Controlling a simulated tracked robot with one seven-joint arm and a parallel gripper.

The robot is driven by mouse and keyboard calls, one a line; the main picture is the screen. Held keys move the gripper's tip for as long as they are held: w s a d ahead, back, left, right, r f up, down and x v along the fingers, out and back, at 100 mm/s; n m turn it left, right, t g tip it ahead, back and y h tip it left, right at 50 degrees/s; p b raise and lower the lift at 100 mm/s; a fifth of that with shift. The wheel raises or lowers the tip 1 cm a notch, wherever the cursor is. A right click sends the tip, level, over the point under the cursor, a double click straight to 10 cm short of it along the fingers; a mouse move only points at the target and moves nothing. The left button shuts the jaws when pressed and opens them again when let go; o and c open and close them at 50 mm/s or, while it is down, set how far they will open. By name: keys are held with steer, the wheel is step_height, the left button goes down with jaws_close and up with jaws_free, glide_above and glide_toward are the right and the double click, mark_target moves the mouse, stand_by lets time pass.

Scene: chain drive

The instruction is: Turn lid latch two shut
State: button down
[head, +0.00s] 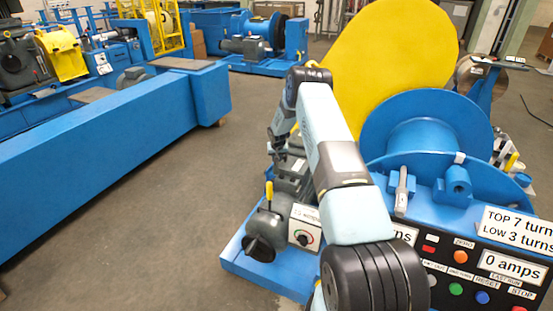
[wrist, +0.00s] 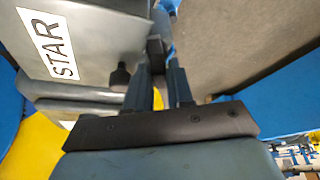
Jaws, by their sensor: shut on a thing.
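In the wrist view my gripper (wrist: 158,62) is shut on a small dark piece (wrist: 155,44), which looks like a lid latch at the edge of a grey housing (wrist: 85,45). The housing carries a white label reading "STAR". A second dark knob-like piece (wrist: 120,77) stands just left of the fingers, apart from them. I cannot tell from a number which latch is which, nor how far the held piece is turned. In the head view my gripper (head: 279,142) is small and dark, pointing down above the grey machinery (head: 292,177), and my arm partly hides that area.
A grey motor (head: 265,232) with a yellow-handled lever (head: 269,194) stands below my gripper. A control panel (head: 470,275) and blue drum (head: 425,138) are to the right, with a big yellow disc (head: 385,60) behind. Open floor lies left, before a long blue beam (head: 110,135).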

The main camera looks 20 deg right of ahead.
steer(key=n+y, duration=0.1)
steer(key=n, duration=0.2)
steer(key=n+y, duration=0.1)
steer(key=n, duration=0.2)
steer(key=shift+d, duration=0.2)
steer(key=n+y, duration=0.1)
steer(key=n, duration=0.1)
steer(key=n+y, duration=0.1)
steer(key=n, duration=0.2)
steer(key=shift+g, duration=0.4)
steer(key=shift+n, duration=0.4)
steer(key=c, duration=1.4)
jaws_free()
steer(key=shift+o, duration=0.2)
steer(key=v, duration=1.3)
steer(key=shift+d+r, duration=0.2)
steer(key=shift+r, duration=0.1)
steer(key=shift+w, duration=0.15)
